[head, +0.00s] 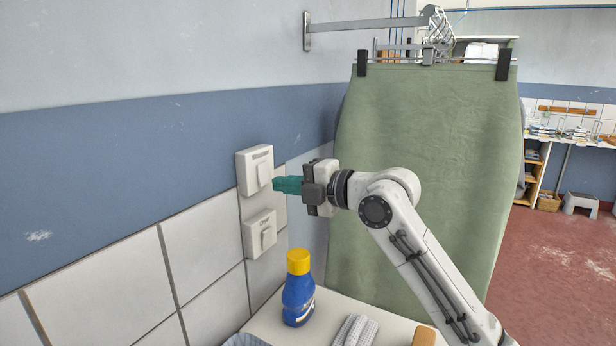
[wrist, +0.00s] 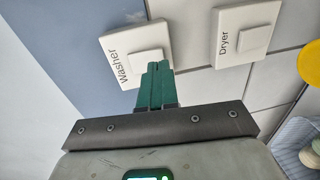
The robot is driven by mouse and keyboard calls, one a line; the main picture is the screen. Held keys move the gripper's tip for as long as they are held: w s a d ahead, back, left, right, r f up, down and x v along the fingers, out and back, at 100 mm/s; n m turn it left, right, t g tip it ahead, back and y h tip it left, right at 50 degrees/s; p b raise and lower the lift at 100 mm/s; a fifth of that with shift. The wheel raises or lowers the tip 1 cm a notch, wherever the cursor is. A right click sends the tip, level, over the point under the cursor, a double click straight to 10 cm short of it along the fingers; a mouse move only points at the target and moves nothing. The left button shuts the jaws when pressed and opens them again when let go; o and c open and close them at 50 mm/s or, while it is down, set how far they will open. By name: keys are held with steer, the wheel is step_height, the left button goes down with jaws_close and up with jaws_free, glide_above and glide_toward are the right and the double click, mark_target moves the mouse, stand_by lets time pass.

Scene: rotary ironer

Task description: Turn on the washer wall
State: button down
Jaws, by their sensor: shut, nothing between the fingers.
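The washer wall switch (head: 250,163) is a white square plate with a rocker, the upper of two on the wall. It also shows, labelled "Washer", in the wrist view (wrist: 117,40). My gripper (head: 276,184) has green fingers, closed together and empty, pointing left at the switch's right side. In the wrist view the gripper (wrist: 158,65) overlaps the lower part of the washer rocker. I cannot tell whether the fingertips touch it, nor which way the rocker is set.
The "Dryer" switch (wrist: 249,27) is just below the washer switch; it also shows in the head view (head: 257,226). A blue bottle with a yellow cap (head: 298,290) stands on the counter below. A green cloth (head: 430,150) hangs behind my arm.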

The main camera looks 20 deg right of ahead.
steer(key=shift+x, duration=0.95)
steer(key=shift+f, duration=0.1)
steer(key=shift+w+a+f+b, duration=0.1)
steer(key=shift+f+b, duration=0.1)
steer(key=shift+b, duration=0.65)
steer(key=shift+r, duration=0.25)
steer(key=shift+f, duration=0.1)
